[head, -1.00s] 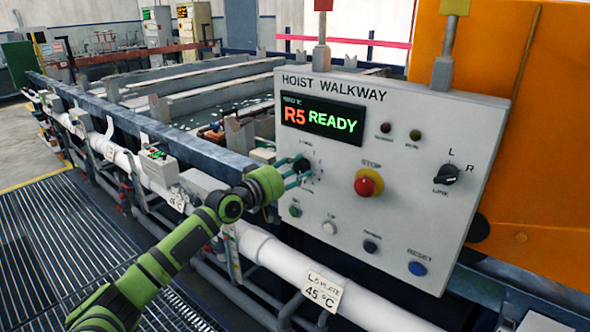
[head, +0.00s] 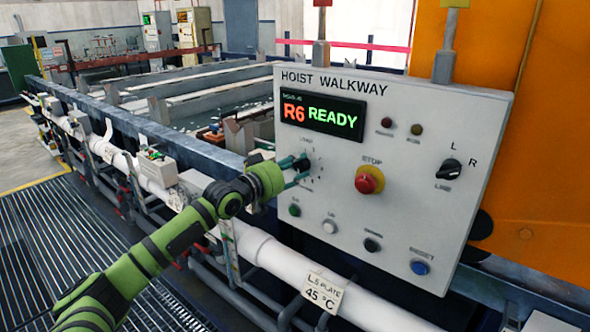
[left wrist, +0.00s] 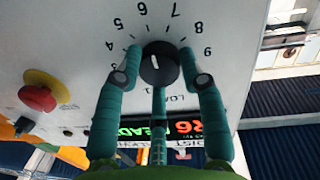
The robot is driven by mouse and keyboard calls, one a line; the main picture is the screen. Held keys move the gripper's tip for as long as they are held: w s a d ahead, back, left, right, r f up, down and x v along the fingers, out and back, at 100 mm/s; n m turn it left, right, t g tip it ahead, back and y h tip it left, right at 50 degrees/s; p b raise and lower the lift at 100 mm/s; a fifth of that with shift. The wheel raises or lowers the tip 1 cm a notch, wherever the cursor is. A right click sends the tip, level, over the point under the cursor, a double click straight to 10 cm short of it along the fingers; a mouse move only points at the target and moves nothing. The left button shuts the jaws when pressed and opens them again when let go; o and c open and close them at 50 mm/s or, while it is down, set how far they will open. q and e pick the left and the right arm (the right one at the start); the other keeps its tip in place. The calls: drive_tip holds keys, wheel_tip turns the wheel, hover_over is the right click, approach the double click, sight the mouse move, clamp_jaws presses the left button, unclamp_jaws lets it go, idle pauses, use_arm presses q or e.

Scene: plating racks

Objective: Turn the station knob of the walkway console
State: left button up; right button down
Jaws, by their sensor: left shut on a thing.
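The walkway console (head: 330,190) is a pale grey panel headed HOIST WALKWAY. Its display (head: 322,117) reads R6 READY. The station knob (left wrist: 160,64) is a black round knob with a white mark, inside a ring of numbers, in the left wrist view. The mark points up, between 5 and 7. My left gripper (left wrist: 160,66) has its teal fingers on both sides of the knob and is shut on it. In the head view the left gripper (head: 298,170) reaches the panel from the left and partly covers the knob. My right gripper is not in view.
A red STOP button (head: 367,181) on a yellow base is right of the knob, with a black LINE selector (head: 450,169) farther right. Several small buttons, including a blue RESET (head: 420,267), line the panel's lower part. A white pipe (head: 275,262) runs below.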

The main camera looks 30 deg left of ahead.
use_arm(q)
drive_tip(key=shift+a+r+m, duration=0.15)
drive_tip(key=shift+r+m, duration=0.15)
drive_tip(key=shift+r, duration=0.3)
drive_tip(key=o, duration=1.1)
drive_tip(key=shift+o, duration=0.2)
drive_tip(key=shift+f, duration=0.3)
drive_tip(key=shift+s+f, duration=0.15)
drive_tip(key=shift+s, duration=0.4)
drive_tip(key=s+a, duration=0.1)
drive_tip(key=s, duration=0.9)
drive_tip(key=shift+s+a+r, duration=0.3)
drive_tip(key=shift+s+r, duration=0.05)
drive_tip(key=shift+r, duration=0.05)
